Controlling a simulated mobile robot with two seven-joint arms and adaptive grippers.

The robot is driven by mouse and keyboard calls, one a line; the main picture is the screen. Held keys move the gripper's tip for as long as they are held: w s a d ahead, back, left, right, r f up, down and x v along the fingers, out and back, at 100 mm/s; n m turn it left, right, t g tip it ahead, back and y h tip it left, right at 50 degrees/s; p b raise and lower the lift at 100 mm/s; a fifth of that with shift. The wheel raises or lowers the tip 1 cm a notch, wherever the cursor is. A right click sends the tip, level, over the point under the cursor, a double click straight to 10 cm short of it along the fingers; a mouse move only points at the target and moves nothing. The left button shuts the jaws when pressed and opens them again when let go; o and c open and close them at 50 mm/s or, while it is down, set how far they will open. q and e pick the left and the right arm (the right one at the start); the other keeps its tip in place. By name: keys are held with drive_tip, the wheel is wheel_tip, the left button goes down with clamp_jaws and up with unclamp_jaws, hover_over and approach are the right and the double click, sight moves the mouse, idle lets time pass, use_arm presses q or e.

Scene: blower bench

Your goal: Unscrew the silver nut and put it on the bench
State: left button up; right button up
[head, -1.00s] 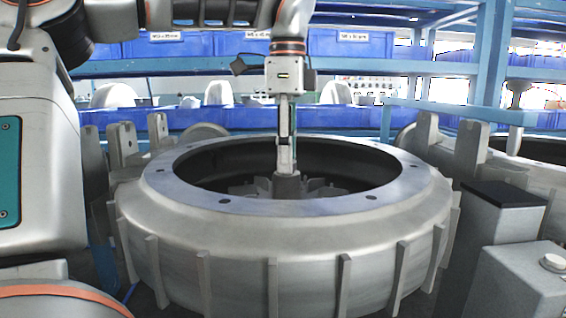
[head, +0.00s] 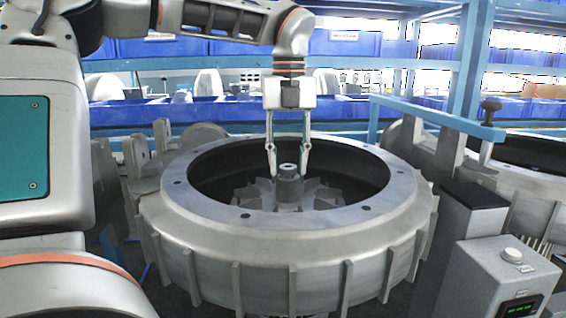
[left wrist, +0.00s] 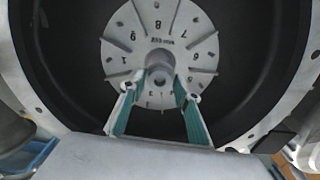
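The grey round blower housing (head: 270,235) stands open at the top, with a finned impeller (head: 325,192) inside. A silver nut (head: 289,187), a short cylinder with a hole on top, stands upright at the impeller's centre. It also shows in the left wrist view (left wrist: 160,63), in the middle of the numbered disc (left wrist: 117,52). My left gripper (head: 289,172) points straight down above the nut. Its two fingers (left wrist: 160,90) are spread apart, one on each side of the nut, with visible gaps and nothing between them. My right gripper is in no view.
A grey box with a button and green display (head: 510,275) stands at the right front, beside a dark-topped post (head: 472,215). Blue shelving with bins (head: 350,45) is behind. Another housing (head: 530,160) is at the right. The bench surface is hardly visible.

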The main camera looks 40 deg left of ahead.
use_arm(q)
drive_tip(key=m+p, duration=0.1)
drive_tip(key=m, duration=0.1)
drive_tip(key=m+p, duration=0.1)
drive_tip(key=m, duration=0.1)
drive_tip(key=shift+s+r+p, duration=0.1)
drive_tip(key=shift+r+p, duration=0.2)
drive_tip(key=shift+f+m, duration=0.1)
drive_tip(key=shift+m, duration=0.3)
drive_tip(key=shift+f, duration=0.1)
drive_tip(key=shift+f+m, duration=0.1)
drive_tip(key=shift+m, duration=0.3)
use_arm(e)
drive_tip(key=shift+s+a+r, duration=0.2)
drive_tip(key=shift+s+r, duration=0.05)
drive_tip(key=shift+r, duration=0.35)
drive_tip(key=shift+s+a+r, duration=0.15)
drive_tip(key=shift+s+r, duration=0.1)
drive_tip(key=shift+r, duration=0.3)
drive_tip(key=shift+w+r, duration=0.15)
